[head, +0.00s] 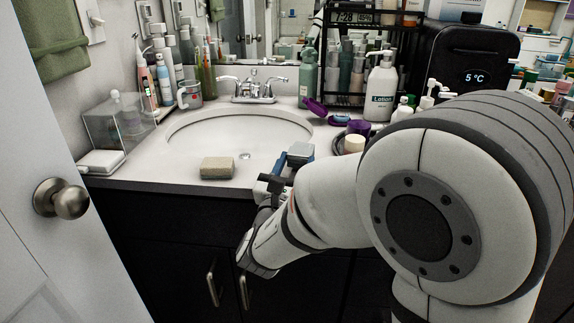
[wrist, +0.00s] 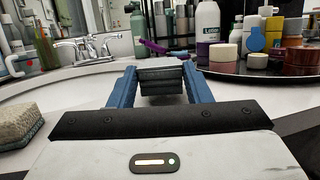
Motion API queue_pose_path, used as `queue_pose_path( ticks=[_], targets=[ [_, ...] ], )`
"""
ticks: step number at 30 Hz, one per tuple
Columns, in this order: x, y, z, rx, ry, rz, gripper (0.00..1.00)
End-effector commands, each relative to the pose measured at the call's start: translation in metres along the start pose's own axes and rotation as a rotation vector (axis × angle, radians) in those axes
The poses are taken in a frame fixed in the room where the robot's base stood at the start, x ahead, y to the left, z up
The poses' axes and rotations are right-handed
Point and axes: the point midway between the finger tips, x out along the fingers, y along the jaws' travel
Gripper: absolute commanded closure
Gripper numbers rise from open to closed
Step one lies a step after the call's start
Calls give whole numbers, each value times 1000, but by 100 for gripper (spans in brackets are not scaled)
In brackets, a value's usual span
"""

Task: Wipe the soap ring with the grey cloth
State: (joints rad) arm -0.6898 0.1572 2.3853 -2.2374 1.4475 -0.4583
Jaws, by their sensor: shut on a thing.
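My gripper (head: 282,172) is at the front right of the sink counter, low over its front edge. In the wrist view its blue fingers (wrist: 155,88) are shut on a dark grey folded piece, the grey cloth (wrist: 162,78). In the head view the cloth (head: 300,150) shows as a small grey block at the fingertips, near the right rim of the basin. I cannot tell whether it touches the counter. I cannot make out a soap ring in either view; my gripper and the cloth hide part of the counter.
A beige sponge (head: 217,168) lies left of my gripper on the front counter. The white basin (head: 240,135) and chrome faucet (head: 253,90) are behind it. A lotion bottle (head: 381,88), purple items (head: 359,127) and jars crowd the right. A clear box (head: 117,120) stands left.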

Motion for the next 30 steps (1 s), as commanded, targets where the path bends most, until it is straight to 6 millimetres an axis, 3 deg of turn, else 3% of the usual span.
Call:
queue_pose_path(
  ticks=[1,11,30],
  targets=[
    [-2,-9,-16,-34,31,-14,81],
    [1,-24,-19,-34,31,-16,81],
    [-8,6,-21,-33,29,-1,81]
  ],
)
